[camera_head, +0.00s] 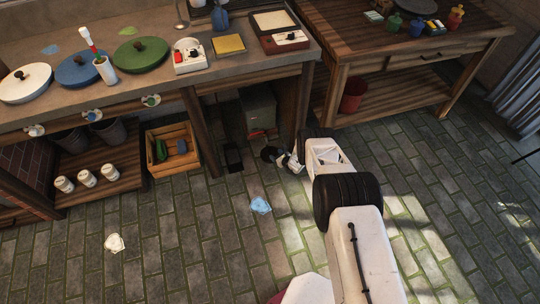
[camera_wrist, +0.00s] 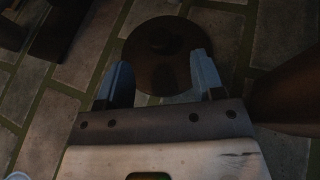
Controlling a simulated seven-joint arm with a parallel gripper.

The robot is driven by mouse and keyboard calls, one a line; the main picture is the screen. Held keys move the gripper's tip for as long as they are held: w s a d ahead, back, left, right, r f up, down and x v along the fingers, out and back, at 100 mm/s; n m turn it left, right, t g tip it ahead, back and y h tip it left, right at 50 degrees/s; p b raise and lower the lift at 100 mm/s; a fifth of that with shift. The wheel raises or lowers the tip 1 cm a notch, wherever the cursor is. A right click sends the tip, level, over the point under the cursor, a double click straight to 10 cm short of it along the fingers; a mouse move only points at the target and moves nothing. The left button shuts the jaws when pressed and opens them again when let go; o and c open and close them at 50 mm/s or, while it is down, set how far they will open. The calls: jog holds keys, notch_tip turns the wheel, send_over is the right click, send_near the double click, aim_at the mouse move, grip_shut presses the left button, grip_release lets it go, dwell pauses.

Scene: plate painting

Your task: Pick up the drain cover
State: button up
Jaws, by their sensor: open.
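The drain cover (camera_wrist: 160,45) appears to be the round, dark disc with a raised knob lying on the brick floor in the wrist view. In the head view it seems to be the small dark shape (camera_head: 268,153) at the end of my arm, partly hidden. My gripper (camera_wrist: 162,70) is open, with its two bluish fingers apart over the near part of the disc. Nothing is held between them. The wrist view does not show whether the fingertips touch the cover.
A dark rectangular patch (camera_head: 233,157) lies on the floor left of the gripper. A wooden table leg (camera_head: 202,135) and a grey bin (camera_head: 258,108) stand close behind. A blue scrap (camera_head: 260,204) and a pale scrap (camera_head: 114,242) lie on otherwise clear floor.

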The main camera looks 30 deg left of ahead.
aim_at(271, 152)
jog(key=shift+a+f, duration=0.1)
jog(key=shift+a, duration=0.05)
jog(key=shift+x, duration=2.45)
jog(key=shift+f, duration=0.1)
jog(key=shift+c, duration=0.4)
grip_shut()
jog(key=shift+r, duration=0.6)
jog(key=s+d, duration=0.1)
jog(key=d, duration=0.1)
jog(key=s+d, duration=0.1)
jog(key=d, duration=0.2)
jog(key=s+d, duration=0.1)
jog(key=d, duration=0.1)
jog(key=shift+d, duration=0.3)
notch_tip(271, 152, up, 14)
jog(key=shift+f, duration=0.15)
